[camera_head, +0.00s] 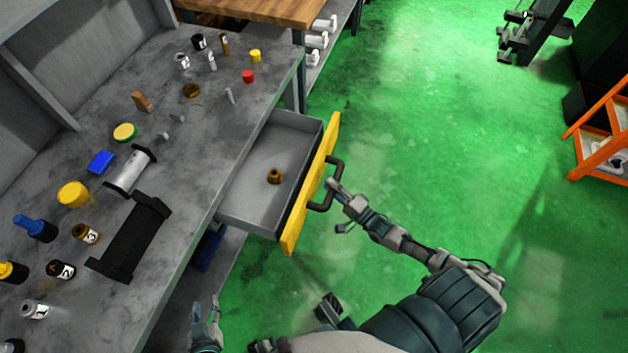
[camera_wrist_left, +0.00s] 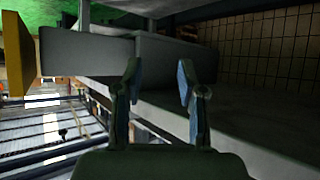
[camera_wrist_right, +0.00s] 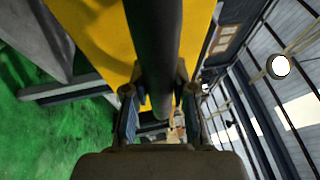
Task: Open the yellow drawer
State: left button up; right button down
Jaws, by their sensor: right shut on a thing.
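The yellow drawer (camera_head: 312,184) is pulled out from under the grey workbench, its grey inside showing. A brown ring-like part (camera_head: 275,176) lies in it. Its black handle (camera_head: 333,184) stands out from the yellow front. My right gripper (camera_head: 333,186) is shut on the handle; in the right wrist view the black bar (camera_wrist_right: 155,50) runs between the fingers (camera_wrist_right: 156,108), with the yellow front behind. My left gripper (camera_head: 206,318) is low near the bench edge, apart from the drawer. In the left wrist view its fingers (camera_wrist_left: 160,80) are spread and empty.
The grey workbench (camera_head: 190,75) holds several bottles, caps, a black part (camera_head: 130,237) and a blue block (camera_head: 102,162). A blue item (camera_head: 208,247) sits on the shelf below. Green floor (camera_head: 430,120) to the drawer's right is clear. An orange rack (camera_head: 600,135) stands far right.

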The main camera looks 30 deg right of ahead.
pick_arm(q)
jog(key=shift+s+a+f+g+y+p, duration=0.15)
jog(key=shift+s+a+f+g, duration=0.05)
jog(key=shift+s+f+g, duration=0.2)
jog(key=shift+s+a+f+g+y+p, duration=0.15)
jog(key=shift+s+f+g, duration=0.15)
jog(key=shift+s+g, duration=0.15)
pick_arm(e)
jog(key=s+d, duration=0.3)
pick_arm(q)
jog(key=shift+a, duration=0.15)
pick_arm(e)
jog(key=c, duration=1.2)
grip_release()
jog(key=shift+o, duration=1.4)
jog(key=shift+w+d+f, duration=0.1)
jog(key=shift+w+f, duration=0.05)
jog(key=shift+f, duration=0.05)
pick_arm(q)
jog(key=shift+d, duration=0.3)
pick_arm(e)
jog(key=v, duration=1.2)
jog(key=shift+d+f, duration=0.15)
